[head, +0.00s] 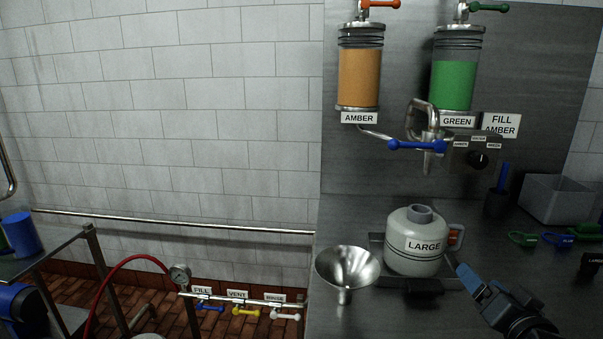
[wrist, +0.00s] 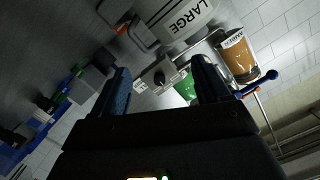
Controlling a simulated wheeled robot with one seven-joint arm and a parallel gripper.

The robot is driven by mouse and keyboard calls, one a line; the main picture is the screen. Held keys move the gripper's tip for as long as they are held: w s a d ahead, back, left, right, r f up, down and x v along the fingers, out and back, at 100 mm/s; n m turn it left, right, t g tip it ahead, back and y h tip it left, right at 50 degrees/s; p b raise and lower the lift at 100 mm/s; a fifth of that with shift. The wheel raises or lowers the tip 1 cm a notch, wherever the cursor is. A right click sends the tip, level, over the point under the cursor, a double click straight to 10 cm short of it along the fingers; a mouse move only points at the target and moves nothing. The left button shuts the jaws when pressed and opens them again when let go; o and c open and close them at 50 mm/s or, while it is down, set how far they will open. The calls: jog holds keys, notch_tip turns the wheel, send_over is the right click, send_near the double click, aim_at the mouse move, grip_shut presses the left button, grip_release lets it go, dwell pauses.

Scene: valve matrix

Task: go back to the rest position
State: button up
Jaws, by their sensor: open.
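My gripper (head: 478,284) is low at the right of the large jug (head: 412,251) in the head view, over the steel counter.
A steel funnel (head: 347,270) stands left of the jug. Above are the amber cylinder (head: 359,78), green cylinder (head: 455,84) and blue spout lever (head: 417,146). A grey bin (head: 556,198) and coloured rings (head: 557,239) lie right. A pipe with FILL, VENT and RINSE valves (head: 240,305) is lower left.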

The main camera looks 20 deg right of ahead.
jog(key=s+a+f+n+y, duration=0.2)
jog(key=s+a+f+n, duration=0.15)
jog(key=s+a, duration=0.4)
jog(key=s+a+f+n+y, duration=0.15)
jog(key=s+a+f, duration=0.3)
jog(key=a, duration=0.65)
jog(key=s+a+r+n+y, duration=0.2)
jog(key=s+a, duration=0.3)
jog(key=s, duration=0.3)
jog(key=s+a+r+n+y, duration=0.2)
jog(key=s+a+r+n, duration=0.1)
jog(key=s, duration=0.4)
jog(key=shift+s+a+r+n, duration=0.35)
jog(key=shift+a+n, duration=0.35)
jog(key=shift+a, duration=0.45)
